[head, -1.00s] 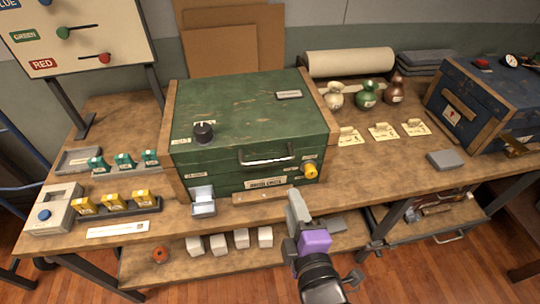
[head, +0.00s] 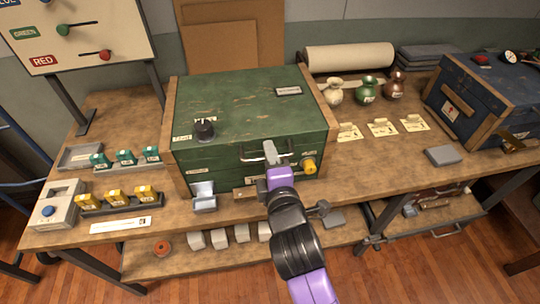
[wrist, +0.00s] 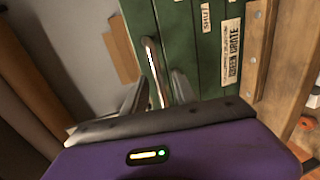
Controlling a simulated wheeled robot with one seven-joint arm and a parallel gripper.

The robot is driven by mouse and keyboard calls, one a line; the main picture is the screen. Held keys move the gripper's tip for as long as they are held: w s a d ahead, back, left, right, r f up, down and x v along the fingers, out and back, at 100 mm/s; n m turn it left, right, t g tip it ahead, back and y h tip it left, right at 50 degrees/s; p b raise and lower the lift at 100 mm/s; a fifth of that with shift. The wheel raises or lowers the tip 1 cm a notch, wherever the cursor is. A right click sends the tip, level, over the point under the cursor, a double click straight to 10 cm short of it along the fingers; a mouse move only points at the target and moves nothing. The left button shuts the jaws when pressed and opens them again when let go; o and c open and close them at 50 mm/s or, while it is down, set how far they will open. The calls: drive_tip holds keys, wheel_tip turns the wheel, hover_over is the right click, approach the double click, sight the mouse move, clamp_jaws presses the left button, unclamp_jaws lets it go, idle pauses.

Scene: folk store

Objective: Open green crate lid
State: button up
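The green crate (head: 225,165) stands on the workbench with its green lid (head: 245,110) down. A metal bar handle (head: 250,157) is on its front, below the lid's top edge; it also shows in the wrist view (wrist: 151,58). My gripper (head: 279,155) is at the right part of this handle. In the wrist view its two fingers (wrist: 157,93) are apart, one on each side of the bar, with gaps visible. Whether either finger touches the bar is unclear. A yellow knob (head: 310,166) is on the crate front, right of my gripper. My gripper partly hides the crate's front label.
A black knob (head: 205,129) sits on the lid's left side. Teal and yellow blocks are at left. Three small pots (head: 366,89) and a blue crate (head: 486,98) are at right. Boards lean behind.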

clamp_jaws()
idle(1.4)
